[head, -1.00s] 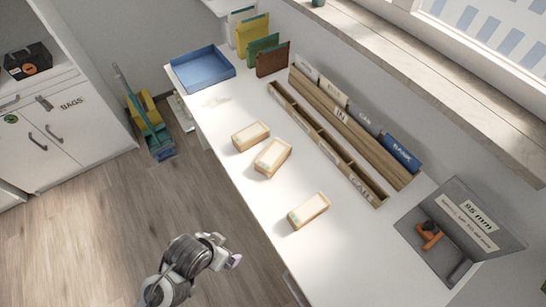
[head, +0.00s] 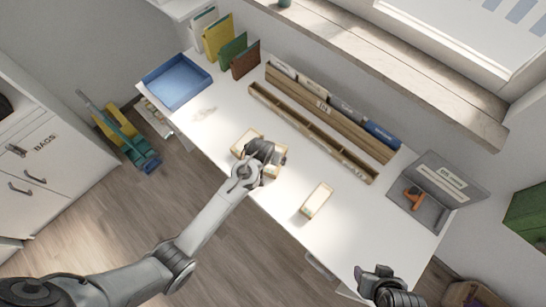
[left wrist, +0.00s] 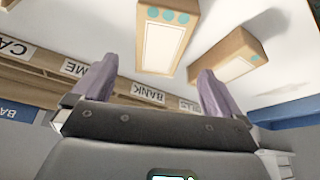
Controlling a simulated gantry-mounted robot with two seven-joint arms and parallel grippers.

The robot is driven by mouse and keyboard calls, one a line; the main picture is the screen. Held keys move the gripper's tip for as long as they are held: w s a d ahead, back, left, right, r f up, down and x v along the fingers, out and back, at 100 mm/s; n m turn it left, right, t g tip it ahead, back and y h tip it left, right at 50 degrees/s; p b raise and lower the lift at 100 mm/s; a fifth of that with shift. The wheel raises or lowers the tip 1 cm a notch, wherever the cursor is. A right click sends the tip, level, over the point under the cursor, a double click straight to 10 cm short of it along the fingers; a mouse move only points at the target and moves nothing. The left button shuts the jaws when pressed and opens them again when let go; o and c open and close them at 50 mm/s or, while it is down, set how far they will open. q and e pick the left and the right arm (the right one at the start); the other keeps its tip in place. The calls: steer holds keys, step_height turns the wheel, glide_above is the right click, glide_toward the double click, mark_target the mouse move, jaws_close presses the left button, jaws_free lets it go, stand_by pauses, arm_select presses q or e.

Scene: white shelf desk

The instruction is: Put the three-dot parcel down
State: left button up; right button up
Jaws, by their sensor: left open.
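The three-dot parcel (left wrist: 165,45) is a tan box with a pale label and three teal dots. It lies on the white desk (head: 350,235). In the left wrist view it is just beyond and between the fingertips of my left gripper (left wrist: 157,70), not held. In the head view my left gripper (head: 264,152) is over the middle parcel (head: 275,168) and hides much of it; dots cannot be read there. My left gripper is open. My right gripper (head: 378,278) is at the lower right, away from the parcels; its jaws are unclear.
A blue tray (head: 177,82) is at the far left. A wooden slotted rack (head: 312,130) runs along the back. A grey case (head: 425,200) stands right.

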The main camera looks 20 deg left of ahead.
arm_select(q)
steer(key=shift+b+x, duration=0.45)
steer(key=shift+x, duration=3.35)
steer(key=shift+w+r, duration=0.1)
steer(key=shift+w, duration=0.05)
steer(key=c, duration=1.2)
steer(key=shift+r, duration=0.15)
